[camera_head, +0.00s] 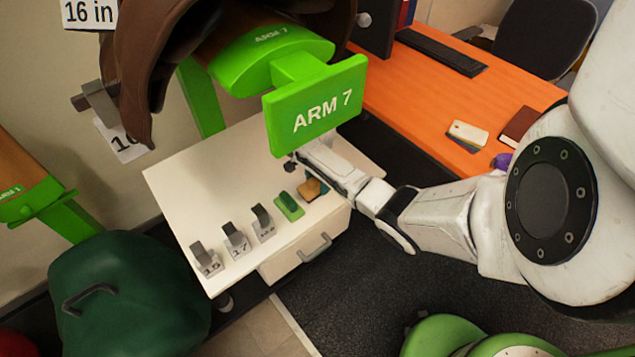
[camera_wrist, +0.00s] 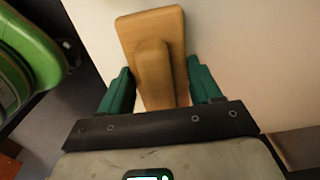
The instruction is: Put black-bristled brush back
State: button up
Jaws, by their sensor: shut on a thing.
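In the wrist view a wooden brush (camera_wrist: 155,70) with a raised wooden grip lies between the two green fingers of my gripper (camera_wrist: 160,92), which is shut on it. Its bristles do not show. White surface lies beyond it. In the head view my gripper (camera_head: 292,163) is over the back right of the white cabinet top (camera_head: 205,165), partly hidden by the green ARM 7 plate. A tan block with a dark part (camera_head: 312,189) is on the cabinet beneath my arm. I cannot tell whether it is the held brush.
A green block (camera_head: 289,206) and several numbered grey holders (camera_head: 236,241) line the cabinet's front. The green ARM 7 stand (camera_head: 315,105) with a brown saddle (camera_head: 175,65) overhangs the back. An orange desk (camera_head: 450,95) is right. The cabinet's left middle is clear.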

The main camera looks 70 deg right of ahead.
jog(key=shift+f, duration=0.2)
jog(key=shift+f, duration=0.1)
jog(key=o, duration=0.9)
jog(key=shift+o, duration=0.2)
notch_tip(320, 180, up, 12)
jog(key=shift+r+p, duration=0.15)
jog(key=shift+p, duration=0.65)
